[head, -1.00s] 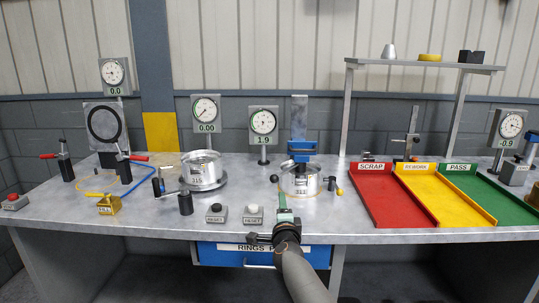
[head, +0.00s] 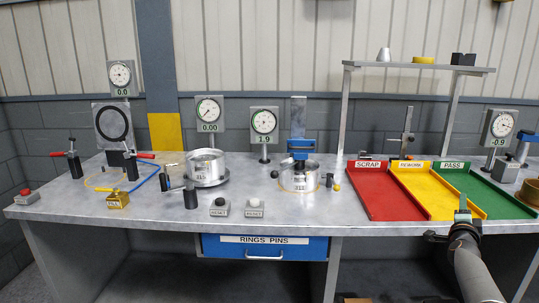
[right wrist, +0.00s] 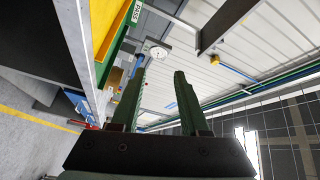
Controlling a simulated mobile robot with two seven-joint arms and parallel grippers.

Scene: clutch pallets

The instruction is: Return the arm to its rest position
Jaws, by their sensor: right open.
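My right gripper (head: 463,205) is in front of the bench's front edge, by the yellow and green trays at the right of the head view. Its two green fingers (right wrist: 158,98) are apart with nothing between them in the right wrist view. My right arm comes up from the lower right of the head view. My left gripper is in neither view now.
The bench (head: 290,215) carries a metal ring part (head: 205,165), another under a blue press (head: 300,178), dial gauges, and red (head: 385,195), yellow (head: 425,195) and green (head: 482,195) trays. A blue drawer (head: 265,247) is below.

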